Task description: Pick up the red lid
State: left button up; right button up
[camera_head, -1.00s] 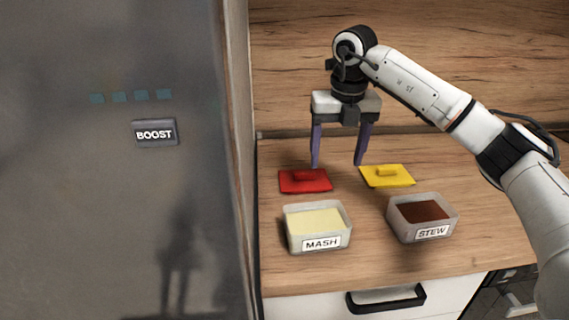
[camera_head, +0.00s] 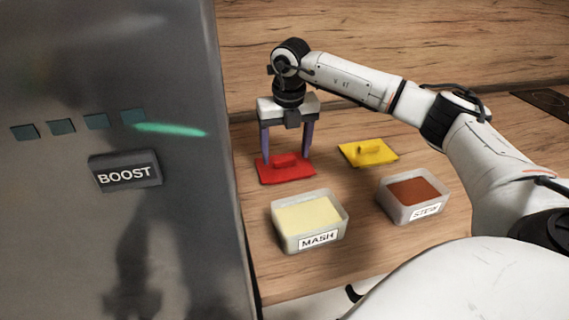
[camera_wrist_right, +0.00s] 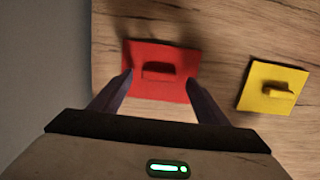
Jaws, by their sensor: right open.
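The red lid (camera_head: 286,169) lies flat on the wooden counter behind the MASH container, with a raised handle on top. It also shows in the right wrist view (camera_wrist_right: 161,86), between and just beyond my fingertips. My right gripper (camera_head: 286,156) is open and points down over the red lid, with one finger to each side of its handle. Nothing is between the fingers except the lid's handle below or between them; the exact height is hard to tell. My left gripper is not in view.
A yellow lid (camera_head: 368,153) lies to the right of the red one. The MASH container (camera_head: 284,233) and the STEW container (camera_head: 403,211) stand in front. A grey metal panel with a BOOST label (camera_head: 125,172) rises close on the left.

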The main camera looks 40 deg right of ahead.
jog(key=shift+w+f, duration=0.2)
jog(key=shift+f, duration=0.65)
jog(key=c, duration=1.1)
jog(key=shift+r, duration=0.15)
